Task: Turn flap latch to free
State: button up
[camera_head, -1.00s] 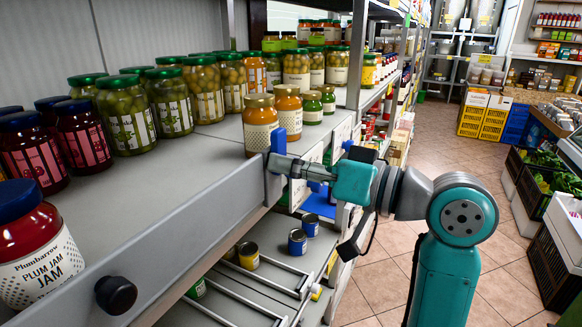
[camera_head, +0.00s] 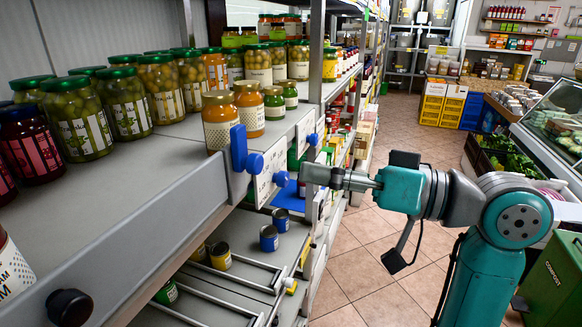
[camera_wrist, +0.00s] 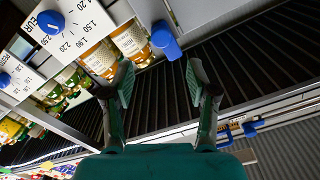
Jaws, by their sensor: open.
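A blue latch lever (camera_head: 238,148) stands upright at the right end of the long grey flap (camera_head: 150,240) along the shelf front. A blue round knob (camera_head: 255,163) sits just right of it. In the wrist view a blue piece that looks like the lever (camera_wrist: 166,43) lies ahead, beyond the fingertips. My gripper (camera_head: 310,174) is to the right of the latch, with a gap between them. In the wrist view my gripper (camera_wrist: 160,80) is open, with nothing between its fingers. I cannot tell whether the latch is turned to free.
White dial plates with blue knobs (camera_head: 281,179) line the shelf edge near my gripper. Jars (camera_head: 220,121) stand on the shelf behind the latch. A black knob (camera_head: 70,307) sticks out at the flap's left. Tins (camera_head: 269,238) stand below. The tiled aisle (camera_head: 365,240) is open.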

jog(key=shift+v, duration=0.95)
jog(key=shift+w, duration=0.1)
